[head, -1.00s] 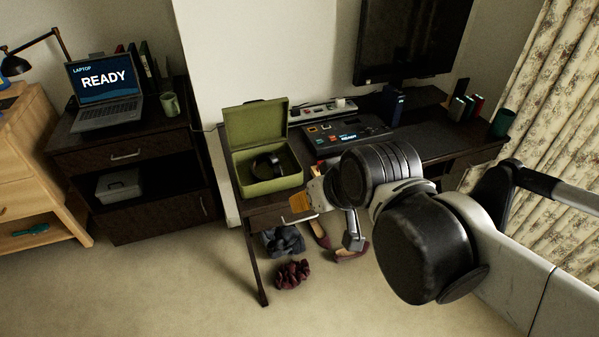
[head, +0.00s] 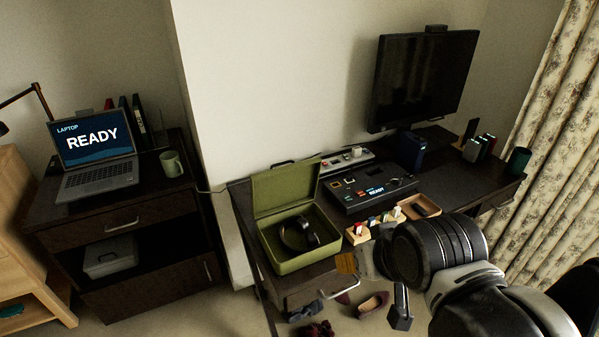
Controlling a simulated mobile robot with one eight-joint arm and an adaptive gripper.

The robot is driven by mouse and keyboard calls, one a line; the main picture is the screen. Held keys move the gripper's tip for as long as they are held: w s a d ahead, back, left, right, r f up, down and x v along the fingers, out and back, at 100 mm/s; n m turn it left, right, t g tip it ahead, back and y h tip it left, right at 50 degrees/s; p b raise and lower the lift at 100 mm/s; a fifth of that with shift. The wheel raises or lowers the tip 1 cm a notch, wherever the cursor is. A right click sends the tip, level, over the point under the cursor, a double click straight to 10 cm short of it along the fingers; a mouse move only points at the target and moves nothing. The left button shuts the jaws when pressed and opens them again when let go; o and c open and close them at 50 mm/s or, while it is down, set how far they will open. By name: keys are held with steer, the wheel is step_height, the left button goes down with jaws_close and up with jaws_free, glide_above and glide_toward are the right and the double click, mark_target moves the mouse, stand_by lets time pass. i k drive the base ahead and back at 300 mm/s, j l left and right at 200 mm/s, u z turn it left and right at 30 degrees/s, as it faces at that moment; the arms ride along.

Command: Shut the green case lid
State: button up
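The green case (head: 300,262) stands open on the left end of the dark desk. Its lid (head: 286,188) is raised roughly upright at the back, with a dark handle on its top edge. Black headphones (head: 298,236) lie inside the case. My gripper (head: 372,282) is to the right of the case and in front of the desk, apart from the lid.
A dark device reading READY (head: 372,193), a power strip (head: 347,158) and a small wooden tray (head: 420,207) are right of the case. A monitor (head: 424,80) stands behind. Shoes (head: 374,303) lie on the floor below. A cabinet with a laptop (head: 97,185) is left.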

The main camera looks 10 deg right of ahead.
mark_target(276, 190)
steer(key=i+j+z, duration=0.2)
steer(key=j+z, duration=0.2)
steer(key=j, duration=0.25)
steer(key=i+j+z, duration=0.1)
steer(key=j+z, duration=0.3)
steer(key=j, duration=0.3)
steer(key=j+z, duration=0.4)
steer(key=j, duration=0.35)
steer(key=j+z, duration=0.4)
steer(key=j, duration=0.35)
steer(key=k+j+z, duration=0.35)
steer(key=j, duration=0.3)
steer(key=i+j+z, duration=0.35)
steer(key=j, duration=0.3)
steer(key=i+j+z, duration=0.2)
steer(key=j, duration=0.15)
